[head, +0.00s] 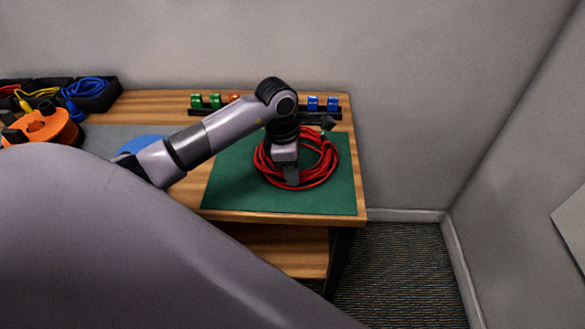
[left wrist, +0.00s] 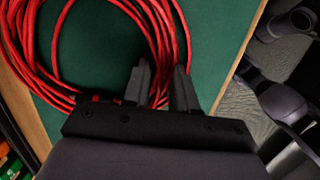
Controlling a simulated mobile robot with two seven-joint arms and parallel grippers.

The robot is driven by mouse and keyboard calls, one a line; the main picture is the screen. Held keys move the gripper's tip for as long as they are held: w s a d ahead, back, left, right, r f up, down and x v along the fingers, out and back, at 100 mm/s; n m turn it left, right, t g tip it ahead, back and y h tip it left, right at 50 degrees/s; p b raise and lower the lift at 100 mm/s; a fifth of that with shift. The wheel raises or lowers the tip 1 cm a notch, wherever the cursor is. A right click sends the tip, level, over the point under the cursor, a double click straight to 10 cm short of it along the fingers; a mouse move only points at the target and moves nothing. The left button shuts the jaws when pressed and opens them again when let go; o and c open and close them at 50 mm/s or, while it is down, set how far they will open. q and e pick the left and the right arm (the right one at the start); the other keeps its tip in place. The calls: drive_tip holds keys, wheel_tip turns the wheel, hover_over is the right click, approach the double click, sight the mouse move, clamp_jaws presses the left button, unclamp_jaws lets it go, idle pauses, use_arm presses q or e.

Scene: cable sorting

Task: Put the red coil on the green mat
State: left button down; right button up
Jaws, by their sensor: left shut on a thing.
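The red coil (head: 321,167) lies over the green mat (head: 232,179) on the right part of the wooden table. It also shows in the left wrist view (left wrist: 62,52), with the mat (left wrist: 112,55) behind it. My left gripper (head: 292,182) points down at the coil's near left part. In the left wrist view, its two dark fingers (left wrist: 160,88) are shut on strands of the coil. I cannot tell whether the coil rests fully on the mat or is slightly lifted. My right gripper is in neither view.
A dark rack (head: 236,112) with green, orange and blue pieces stands behind the mat. Black bins with cables (head: 92,92) and an orange reel (head: 45,127) are at the left. A blue object (head: 142,144) lies left of the mat. The table's right edge is close to the mat.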

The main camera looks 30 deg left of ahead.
use_arm(q)
drive_tip(key=c, duration=0.9)
unclamp_jaws()
wheel_tip(320, 180, up, 12)
drive_tip(key=s+a, duration=0.1)
drive_tip(key=shift+a, duration=0.25)
drive_tip(key=shift+d, duration=0.1)
